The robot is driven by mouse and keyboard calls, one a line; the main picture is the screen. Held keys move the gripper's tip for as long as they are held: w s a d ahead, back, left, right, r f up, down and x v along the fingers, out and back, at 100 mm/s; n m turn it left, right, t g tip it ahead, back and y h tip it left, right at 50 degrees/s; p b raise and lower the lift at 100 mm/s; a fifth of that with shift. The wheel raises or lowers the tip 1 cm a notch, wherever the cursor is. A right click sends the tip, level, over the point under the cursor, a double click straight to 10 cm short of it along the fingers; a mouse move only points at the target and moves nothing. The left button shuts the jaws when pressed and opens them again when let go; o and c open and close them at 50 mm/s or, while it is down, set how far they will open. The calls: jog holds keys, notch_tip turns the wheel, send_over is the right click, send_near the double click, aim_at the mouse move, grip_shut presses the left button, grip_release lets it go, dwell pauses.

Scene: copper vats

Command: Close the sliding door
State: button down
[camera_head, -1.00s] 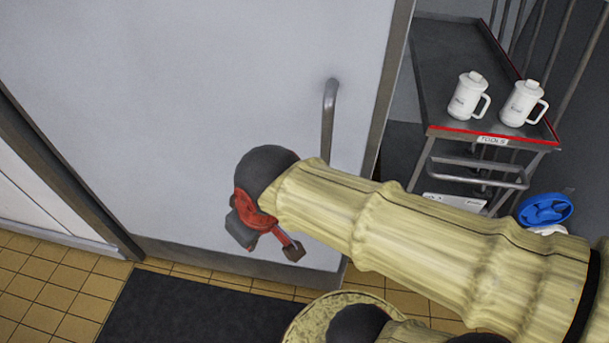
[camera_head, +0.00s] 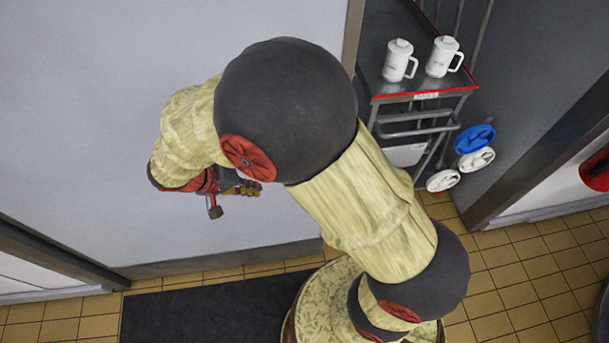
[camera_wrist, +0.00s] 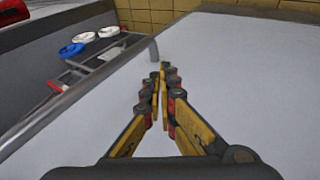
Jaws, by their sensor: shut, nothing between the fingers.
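The sliding door (camera_head: 90,120) is a large pale grey panel on the left and middle of the head view. It stands open, with a gap at its right edge. Its handle, a grey metal bar, is hidden behind my arm in the head view. In the wrist view the handle (camera_wrist: 75,95) runs diagonally left of my gripper (camera_wrist: 161,72), its bent end near the fingertips. My gripper is shut and empty, in front of the door's face. I cannot tell whether it touches the handle.
Through the gap stands a dark trolley with a red edge (camera_head: 425,94), carrying two white jugs (camera_head: 399,62) (camera_head: 442,57). A dark door frame (camera_head: 520,150) stands at right. A black mat (camera_head: 210,305) lies on the tiled floor.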

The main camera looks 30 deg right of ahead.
jog(key=d+f+m, duration=0.3)
jog(key=d+f, duration=0.3)
jog(key=d, duration=0.4)
jog(key=shift+d+f+m, duration=0.2)
jog(key=shift+f+m, duration=0.2)
jog(key=shift+w+d, duration=0.1)
jog(key=shift+w, duration=0.05)
